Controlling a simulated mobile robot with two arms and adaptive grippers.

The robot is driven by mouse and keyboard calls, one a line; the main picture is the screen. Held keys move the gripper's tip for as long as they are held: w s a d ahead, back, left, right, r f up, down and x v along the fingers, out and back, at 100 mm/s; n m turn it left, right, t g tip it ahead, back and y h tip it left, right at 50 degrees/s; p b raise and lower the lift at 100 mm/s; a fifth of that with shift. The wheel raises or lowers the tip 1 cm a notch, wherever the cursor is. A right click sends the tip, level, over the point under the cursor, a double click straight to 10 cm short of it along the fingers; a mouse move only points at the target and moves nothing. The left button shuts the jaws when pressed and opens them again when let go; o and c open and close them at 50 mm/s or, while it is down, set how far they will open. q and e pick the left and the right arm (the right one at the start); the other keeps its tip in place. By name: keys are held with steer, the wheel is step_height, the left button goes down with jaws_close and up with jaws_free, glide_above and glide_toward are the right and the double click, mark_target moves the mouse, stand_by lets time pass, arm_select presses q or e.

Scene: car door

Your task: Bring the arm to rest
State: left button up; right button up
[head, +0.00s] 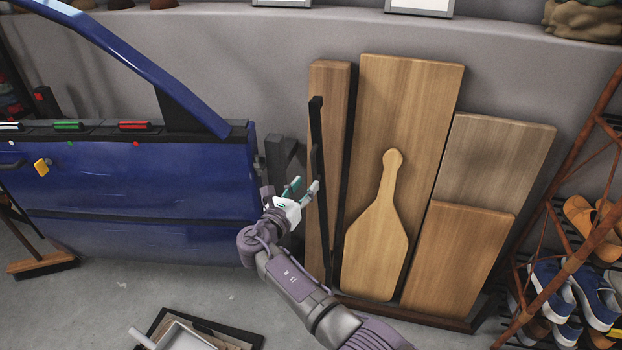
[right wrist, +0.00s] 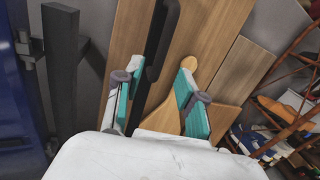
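My right gripper (head: 304,190) is in the middle of the head view, between the blue car door (head: 140,175) and the leaning wooden boards. Its two teal-and-grey fingers stand apart with nothing between them. In the right wrist view the gripper (right wrist: 158,100) also shows open and empty, its fingers pointing toward the boards and a black upright bar (right wrist: 165,35). The car door stands at the left of the head view, with a yellow knob (head: 41,168) on it. It shows at the left edge of the right wrist view too. My left gripper is not in view.
Wooden boards (head: 410,110) lean on the grey wall, a paddle-shaped one (head: 375,245) in front. A shoe rack (head: 565,290) stands at the right. A dustpan-like tray (head: 185,338) lies on the floor at the bottom, and a broom (head: 42,263) stands at the left. The floor below the door is mostly clear.

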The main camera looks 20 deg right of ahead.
steer(key=shift+s+a, duration=0.45)
steer(key=shift+s, duration=0.05)
